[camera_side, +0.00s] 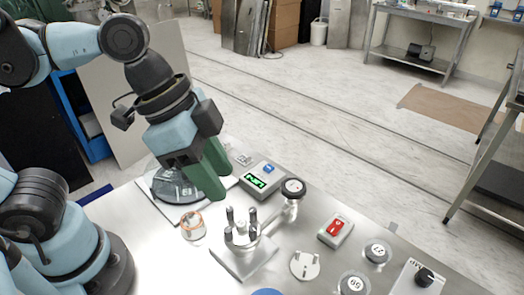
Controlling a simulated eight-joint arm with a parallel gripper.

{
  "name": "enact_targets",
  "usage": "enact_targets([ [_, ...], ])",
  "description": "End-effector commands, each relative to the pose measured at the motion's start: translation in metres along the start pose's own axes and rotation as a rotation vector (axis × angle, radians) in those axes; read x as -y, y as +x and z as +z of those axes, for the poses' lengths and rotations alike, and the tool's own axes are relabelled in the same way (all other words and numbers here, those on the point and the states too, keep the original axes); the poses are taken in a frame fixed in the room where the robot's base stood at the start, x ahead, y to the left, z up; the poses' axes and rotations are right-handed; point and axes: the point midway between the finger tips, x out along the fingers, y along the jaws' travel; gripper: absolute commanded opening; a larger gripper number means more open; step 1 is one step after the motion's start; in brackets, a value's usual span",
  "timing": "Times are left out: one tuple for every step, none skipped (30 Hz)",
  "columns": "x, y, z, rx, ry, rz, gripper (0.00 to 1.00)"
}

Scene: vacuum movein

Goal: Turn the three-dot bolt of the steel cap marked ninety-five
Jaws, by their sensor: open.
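My gripper (213,176) has two green fingers, is open and empty, and points down above the back left part of the table. A steel fixture (242,256) with several upright dark-topped pins or bolts (240,222) stands in front and to the right of it, apart from the fingers. Two round caps with dark number faces lie at the right: one (353,283) reads like 59 or 65, the other (376,252) like 22. I cannot make out a ninety-five mark or any three-dot bolt at this size.
A grey box with a green display (262,180) stands behind the fixture, with a round black-and-white gauge (293,188) near it. A red-switch box (336,229), a pale disc (305,265), a copper-coloured ring (193,225) and a black-knob box (416,279) are also on the steel table.

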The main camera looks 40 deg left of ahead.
Motion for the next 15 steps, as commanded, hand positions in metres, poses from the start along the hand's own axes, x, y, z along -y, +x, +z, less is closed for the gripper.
enact_targets([
  [0.0001, 0.0000, 0.0000, 0.000, 0.000, 0.000, 0.40],
  [0.0000, 0.0001, 0.0000, 0.000, 0.000, 0.000, 0.40],
  [0.0001, 0.0001, 0.0000, 0.000, 0.000, 0.000, 0.40],
  [0.0001, 0.0001, 0.0000, 0.000, 0.000, 0.000, 0.40],
  [0.0001, 0.0001, 0.0000, 0.000, 0.000, 0.000, 0.41],
  [0.0000, 0.0001, -0.0001, 0.001, 0.005, 0.000, 0.41],
  [0.0000, 0.0001, -0.0002, 0.003, 0.014, 0.000, 0.41],
  [-0.0001, 0.0000, -0.0004, 0.006, 0.029, 0.001, 0.41],
  [-0.0002, -0.0001, -0.0008, 0.012, 0.063, 0.003, 0.41],
  [-0.0004, -0.0003, -0.0011, 0.019, 0.098, 0.004, 0.41],
  [-0.0006, -0.0005, -0.0013, 0.028, 0.141, 0.007, 0.41],
  [-0.0009, -0.0008, -0.0017, 0.041, 0.213, 0.011, 0.41],
  [-0.0011, -0.0011, -0.0023, 0.053, 0.275, 0.015, 0.41],
  [-0.0015, -0.0013, -0.0026, 0.066, 0.343, 0.022, 0.41],
  [-0.0020, -0.0016, -0.0034, 0.083, 0.441, 0.031, 0.41],
])
